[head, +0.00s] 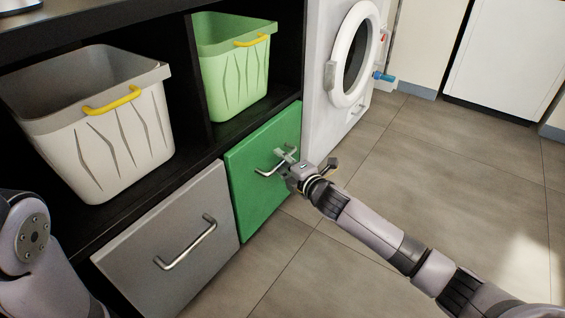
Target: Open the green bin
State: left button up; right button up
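The green bin (248,190) is the bright green front at the lower right of the dark cabinet, with a silver bar handle (266,173). Its front looks flush with the grey front beside it, and no gap shows. My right gripper (284,161) is at the right part of this handle, its fingers pointing at the green front. The fingers overlap the handle's end, and I cannot tell whether they close on it or only stand around it. My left arm shows at the lower left edge; its gripper is out of view.
A grey front (172,250) with a silver handle is left of the green one. Above, a white basket (105,140) and a light green basket (238,80) with yellow handles stand on the shelf. A washing machine (325,90) stands to the right. The tiled floor (430,180) is clear.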

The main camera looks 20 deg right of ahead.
jog(key=shift+c, duration=0.5)
grip_shut()
